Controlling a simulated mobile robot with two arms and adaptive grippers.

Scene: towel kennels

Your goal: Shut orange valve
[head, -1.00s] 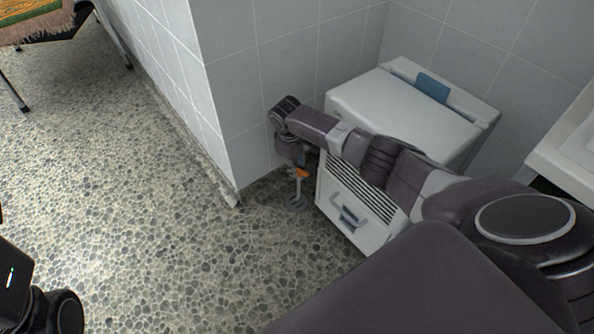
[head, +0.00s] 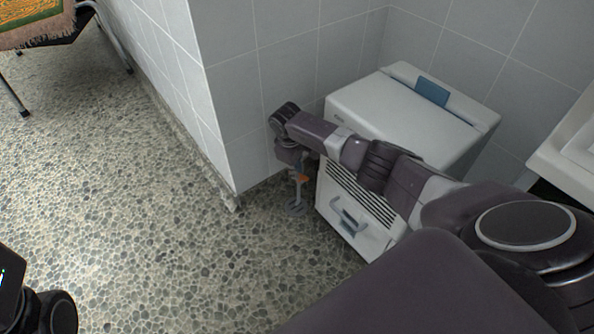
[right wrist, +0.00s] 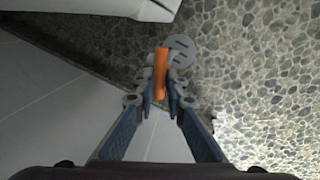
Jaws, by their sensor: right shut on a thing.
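The orange valve handle (right wrist: 161,72) is a slim bar between the fingertips of my right gripper (right wrist: 161,88) in the right wrist view. The gripper is shut on it. A round grey plate with slots (right wrist: 181,48) shows just beyond the handle, low over the floor. The valve's body is mostly hidden. My left gripper is not in view.
A white boxy appliance (head: 395,115) with a vented, handled front stands right beside the valve. A tiled wall corner (head: 232,170) is close on the left. A white basin edge (head: 565,150) is at right. The pebbled floor (head: 150,220) is clear at left.

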